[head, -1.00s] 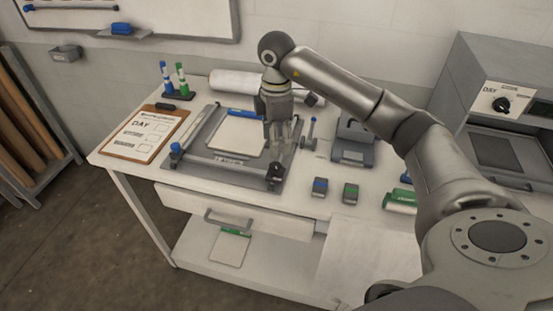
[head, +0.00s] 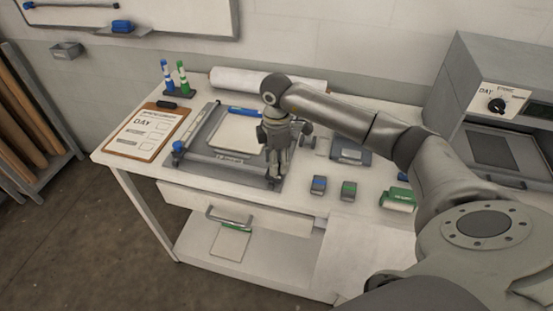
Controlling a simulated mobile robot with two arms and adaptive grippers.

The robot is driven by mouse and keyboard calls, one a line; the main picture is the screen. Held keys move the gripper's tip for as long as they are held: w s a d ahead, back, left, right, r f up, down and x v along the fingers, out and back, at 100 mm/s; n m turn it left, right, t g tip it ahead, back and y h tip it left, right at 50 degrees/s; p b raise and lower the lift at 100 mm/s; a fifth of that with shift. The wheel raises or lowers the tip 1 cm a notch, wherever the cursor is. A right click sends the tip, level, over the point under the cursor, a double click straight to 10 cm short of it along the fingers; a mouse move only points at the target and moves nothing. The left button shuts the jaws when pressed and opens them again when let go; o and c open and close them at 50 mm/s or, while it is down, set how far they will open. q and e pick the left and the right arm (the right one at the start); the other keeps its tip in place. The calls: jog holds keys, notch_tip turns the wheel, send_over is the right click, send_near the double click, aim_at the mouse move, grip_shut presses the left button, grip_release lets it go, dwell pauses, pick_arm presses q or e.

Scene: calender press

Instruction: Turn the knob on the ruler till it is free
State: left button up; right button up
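The ruler (head: 222,164) is a grey bar lying across the front of a grey board (head: 201,134). A blue knob (head: 178,147) stands at its left end. My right gripper (head: 278,173) points down at the ruler's right end. Its fingers cover most of that end, so any knob there is largely hidden. I cannot tell whether the fingers touch it or how far apart they are. A white sheet pad (head: 235,138) with a blue top edge lies on the board behind the ruler. My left gripper is not in view.
A clipboard (head: 147,133) lies left of the board. Blue and green markers (head: 183,76) stand behind it, with a white roll (head: 240,79) at the back. Small blue (head: 318,185) and green (head: 348,190) blocks lie to the right. A grey press (head: 490,100) stands far right.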

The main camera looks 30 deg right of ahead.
jog(key=c, duration=0.5)
